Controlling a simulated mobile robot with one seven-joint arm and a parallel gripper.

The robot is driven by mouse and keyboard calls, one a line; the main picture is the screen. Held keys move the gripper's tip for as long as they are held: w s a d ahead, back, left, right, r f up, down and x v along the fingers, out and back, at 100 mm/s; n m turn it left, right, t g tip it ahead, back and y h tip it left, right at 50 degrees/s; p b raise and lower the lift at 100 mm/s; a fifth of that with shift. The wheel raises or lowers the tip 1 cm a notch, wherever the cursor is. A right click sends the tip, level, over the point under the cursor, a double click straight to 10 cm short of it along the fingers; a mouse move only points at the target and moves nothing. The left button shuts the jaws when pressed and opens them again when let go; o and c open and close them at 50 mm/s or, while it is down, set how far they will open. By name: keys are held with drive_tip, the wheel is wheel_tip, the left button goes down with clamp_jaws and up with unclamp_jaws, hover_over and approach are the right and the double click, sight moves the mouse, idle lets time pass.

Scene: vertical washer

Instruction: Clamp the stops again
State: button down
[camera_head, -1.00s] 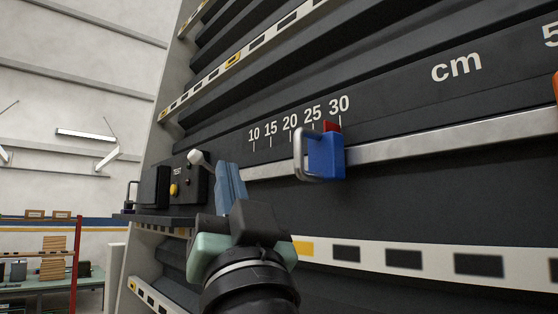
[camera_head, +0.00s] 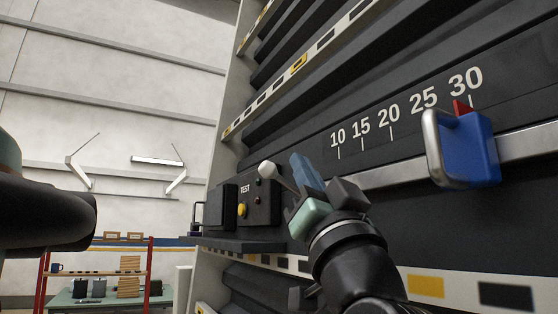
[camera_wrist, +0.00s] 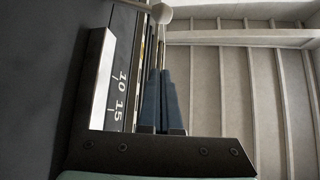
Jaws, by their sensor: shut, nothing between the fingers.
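A blue stop (camera_head: 476,150) with a bent metal handle and a red pointer sits on the steel rail (camera_head: 380,176), close to the 30 mark. A lever with a white ball knob (camera_head: 267,168) shows near the test box, left of the scale. The knob also shows at the top of the wrist view (camera_wrist: 160,12). My gripper (camera_head: 302,165) is shut and empty just right of the knob, left of the blue stop and apart from it. Its blue fingers lie together in the wrist view (camera_wrist: 159,75). The fingers hide part of the lever.
The test box (camera_head: 258,203) with a yellow button sits on a dark ledge (camera_head: 235,244) left of my gripper. The scale panel (camera_head: 400,125) rises behind it. A shelf and workbench (camera_head: 105,295) stand farther back, lower left.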

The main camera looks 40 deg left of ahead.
wheel_tip(320, 180, up, 7)
drive_tip(key=p, duration=0.6)
hover_over(284, 181)
drive_tip(key=s+d, duration=0.4)
drive_tip(key=a+f, duration=0.1)
drive_tip(key=f, duration=0.1)
drive_tip(key=a+f+p, duration=0.1)
drive_tip(key=shift+w+a+f, duration=0.2)
drive_tip(key=shift+a+f, duration=0.15)
